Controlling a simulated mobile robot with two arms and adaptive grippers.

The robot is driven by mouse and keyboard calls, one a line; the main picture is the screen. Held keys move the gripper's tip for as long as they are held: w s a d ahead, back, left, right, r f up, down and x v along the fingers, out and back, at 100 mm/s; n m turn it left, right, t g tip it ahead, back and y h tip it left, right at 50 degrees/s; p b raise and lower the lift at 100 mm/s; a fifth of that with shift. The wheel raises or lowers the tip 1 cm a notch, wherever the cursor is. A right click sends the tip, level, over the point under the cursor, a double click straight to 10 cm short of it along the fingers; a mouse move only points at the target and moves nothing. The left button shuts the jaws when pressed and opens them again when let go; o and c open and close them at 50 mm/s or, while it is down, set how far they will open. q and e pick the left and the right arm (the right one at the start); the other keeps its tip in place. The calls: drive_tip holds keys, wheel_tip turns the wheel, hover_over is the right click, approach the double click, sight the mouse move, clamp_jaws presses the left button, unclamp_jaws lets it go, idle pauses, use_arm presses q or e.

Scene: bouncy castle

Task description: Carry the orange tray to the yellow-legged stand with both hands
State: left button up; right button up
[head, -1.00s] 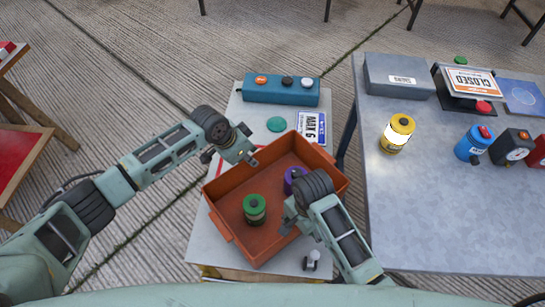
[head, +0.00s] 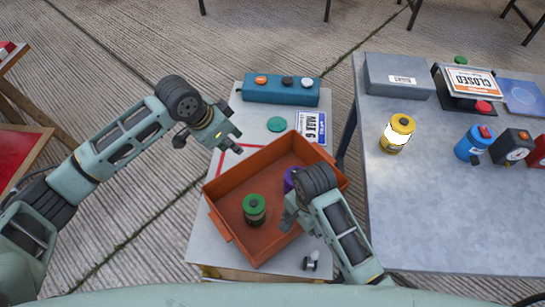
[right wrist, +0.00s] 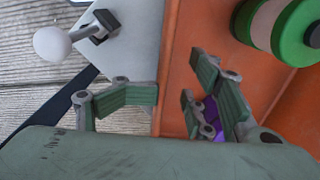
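The orange tray (head: 222,222) rests on the light grey top of a stand (head: 205,245); a little yellow shows below its front edge. A green can (head: 254,209) and a partly hidden purple can (head: 290,180) stand inside the tray. My left gripper (head: 230,138) is open and empty, up and left of the tray, apart from it. My right gripper (head: 292,208) is at the tray's right side.
A blue-green button box (head: 281,90), a green disc (head: 277,124) and a plate (head: 312,126) lie on the stand behind the tray. A grey table (head: 440,220) at right holds a yellow can (head: 397,134) and several devices. A small white-knobbed part (head: 311,259) is at the front.

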drive_tip(key=shift+r, duration=2.3)
use_arm(q)
drive_tip(key=p+v, duration=0.9)
drive_tip(key=p, duration=0.1)
use_arm(e)
wheel_tip(320, 180, up, 10)
drive_tip(key=shift+r, duration=0.15)
use_arm(q)
drive_tip(key=shift+a, duration=0.1)
wheel_tip(320, 180, up, 13)
drive_tip(key=p, duration=1.3)
use_arm(e)
wheel_tip(320, 180, up, 9)
use_arm(q)
drive_tip(key=shift+s+f, duration=0.1)
use_arm(e)
drive_tip(key=shift+s, duration=0.15)
